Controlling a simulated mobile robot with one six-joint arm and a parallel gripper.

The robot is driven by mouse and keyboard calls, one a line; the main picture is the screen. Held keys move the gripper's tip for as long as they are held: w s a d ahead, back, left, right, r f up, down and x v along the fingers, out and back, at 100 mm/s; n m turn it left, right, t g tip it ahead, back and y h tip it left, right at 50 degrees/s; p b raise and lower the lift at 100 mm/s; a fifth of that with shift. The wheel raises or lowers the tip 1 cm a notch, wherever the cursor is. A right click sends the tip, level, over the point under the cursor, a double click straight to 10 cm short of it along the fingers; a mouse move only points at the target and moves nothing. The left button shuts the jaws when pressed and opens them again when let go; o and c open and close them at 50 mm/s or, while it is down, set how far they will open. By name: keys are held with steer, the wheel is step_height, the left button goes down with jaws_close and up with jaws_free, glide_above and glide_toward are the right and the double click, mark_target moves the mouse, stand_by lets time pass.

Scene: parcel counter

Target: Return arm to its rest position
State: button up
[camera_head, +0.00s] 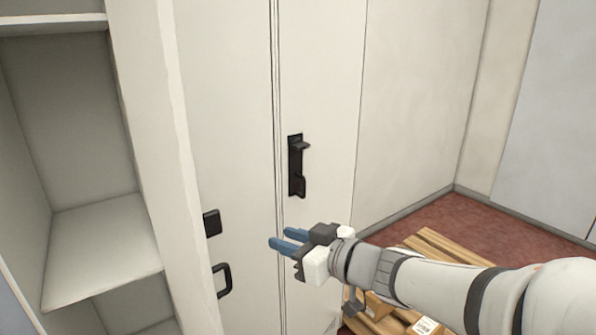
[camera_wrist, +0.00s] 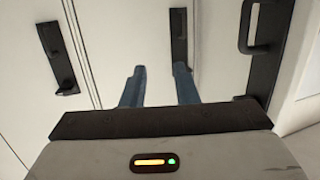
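My gripper (camera_head: 283,240) has two blue fingers and is held in front of the pale cabinet doors, reaching in from the lower right on my arm. In the wrist view its fingers (camera_wrist: 157,88) stand apart with nothing between them, so it is open and empty. It does not appear to hold any handle. Behind the fingers in the wrist view are the white door fronts.
A black handle (camera_head: 297,165) is on the right door, and a black looped handle (camera_head: 221,280) is on the left. An open shelf unit (camera_head: 100,240) stands at the left. A wooden pallet (camera_head: 440,245) lies on the red floor (camera_head: 500,228) at the right, near my arm.

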steer(key=w+d+r+m+t+h+p, duration=0.1)
steer(key=d+r+m+h+p, duration=0.25)
steer(key=d+h, duration=0.35)
steer(key=w+d+r+m+t+h+p, duration=0.15)
steer(key=d+m+h+p, duration=0.35)
steer(key=d, duration=0.5)
steer(key=s+m+g+p, duration=0.2)
steer(key=s+g+p, duration=0.4)
steer(key=s, duration=0.9)
steer(key=d+g, duration=0.1)
steer(key=g, duration=0.2)
steer(key=shift+s+g+h+p, duration=0.3)
steer(key=shift+s+g+p, duration=0.05)
steer(key=shift+p, duration=0.05)
steer(key=shift+f, duration=0.1)
